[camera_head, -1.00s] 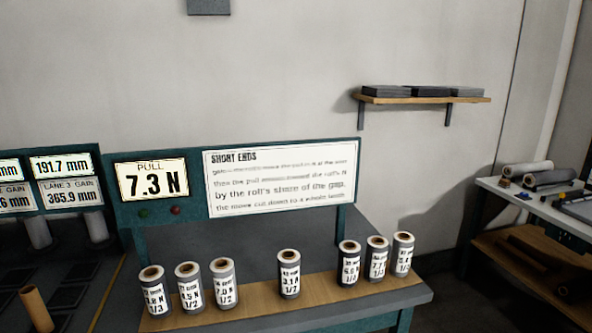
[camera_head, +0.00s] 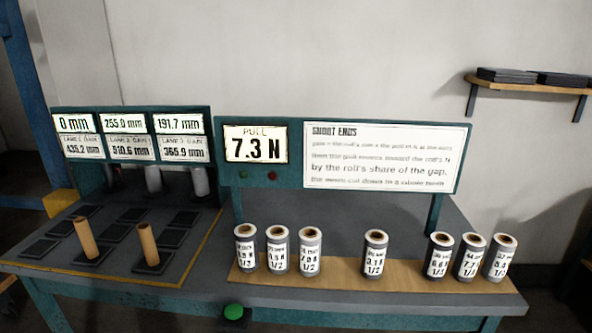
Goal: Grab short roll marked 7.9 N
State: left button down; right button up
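Several short grey rolls with white labels stand upright in a row on a wooden strip (camera_head: 340,277) on the bench. Three stand at the left: a first roll (camera_head: 246,247), a second roll (camera_head: 278,250) and a third roll (camera_head: 310,251). One roll (camera_head: 375,254), seemingly marked 3.1 N, stands alone in the middle. Three stand at the right: a roll (camera_head: 438,256) seemingly 6.6 N, a roll (camera_head: 470,257) starting with 7, and an end roll (camera_head: 499,258). The labels are too small to tell surely which reads 7.9 N. Neither gripper is in view.
Behind the rolls, a display (camera_head: 255,145) reads PULL 7.3 N beside a SHORT ENDS sign (camera_head: 385,157). Left are lane readouts (camera_head: 132,135), dark pads and two brown tubes (camera_head: 147,244). A green button (camera_head: 233,312) is at the bench front.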

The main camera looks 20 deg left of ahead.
aim_at(144, 229)
jog(key=u, duration=1.05)
